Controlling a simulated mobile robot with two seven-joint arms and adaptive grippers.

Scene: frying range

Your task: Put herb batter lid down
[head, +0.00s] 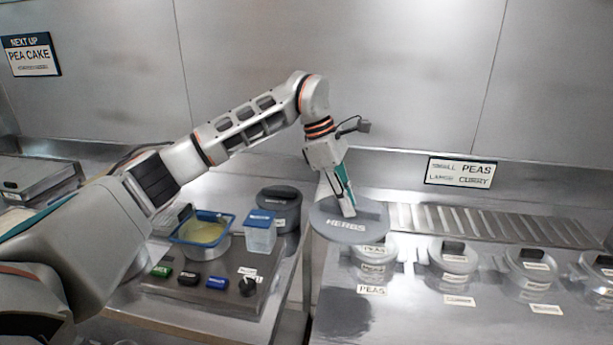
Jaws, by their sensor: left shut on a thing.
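The herb batter lid (372,224) is a grey round disc marked HERBS. My left gripper (347,208) is shut on it, apparently at its top, and holds it over the left end of the right-hand counter. The lid hangs above a pot labelled PEAS (373,262) and covers part of it from view. The part that the fingers grip is hidden by the fingers. My right gripper is not in view.
A blue-rimmed tray of yellowish batter (202,232), a blue-lidded clear tub (260,234) and a dark lidded pot (280,208) stand on the left counter. More lidded pots (454,258) line the right counter. A gap separates the counters.

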